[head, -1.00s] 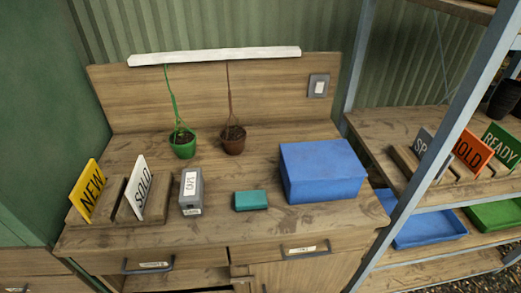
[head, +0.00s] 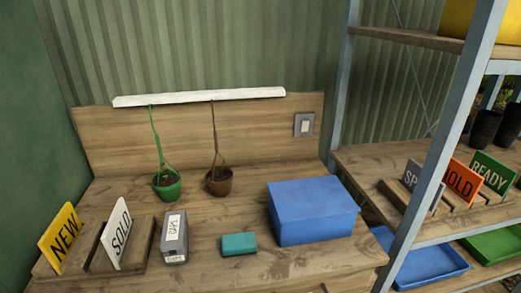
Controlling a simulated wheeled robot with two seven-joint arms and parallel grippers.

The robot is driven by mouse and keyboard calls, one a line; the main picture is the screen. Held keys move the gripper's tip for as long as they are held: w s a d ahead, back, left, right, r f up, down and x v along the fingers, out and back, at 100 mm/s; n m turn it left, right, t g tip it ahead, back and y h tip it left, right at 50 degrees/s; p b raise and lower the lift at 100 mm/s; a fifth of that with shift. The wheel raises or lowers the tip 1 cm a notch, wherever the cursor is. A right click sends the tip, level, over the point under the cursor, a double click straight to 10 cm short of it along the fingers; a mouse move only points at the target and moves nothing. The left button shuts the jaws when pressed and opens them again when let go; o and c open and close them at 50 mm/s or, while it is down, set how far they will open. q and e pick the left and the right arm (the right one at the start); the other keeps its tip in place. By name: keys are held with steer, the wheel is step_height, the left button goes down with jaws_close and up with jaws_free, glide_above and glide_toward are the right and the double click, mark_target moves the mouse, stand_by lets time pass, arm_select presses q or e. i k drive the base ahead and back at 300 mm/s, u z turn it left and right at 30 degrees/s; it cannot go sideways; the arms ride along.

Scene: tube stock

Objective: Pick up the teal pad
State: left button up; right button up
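The teal pad (head: 239,244) is a small flat block lying on the wooden bench top (head: 205,275). It lies between the grey caps box (head: 175,239) on its left and the larger blue box (head: 313,213) on its right, with a gap on each side. Nothing covers it. Neither of my grippers shows in the head view.
A metal shelf post (head: 447,150) rises at the right. Bench around the pad is clear.

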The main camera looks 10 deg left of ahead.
mark_target(242, 243)
steer(key=u, duration=0.1)
steer(key=k, duration=0.45)
steer(key=u, duration=1.5)
steer(key=i, duration=0.65)
steer(key=z, duration=0.6)
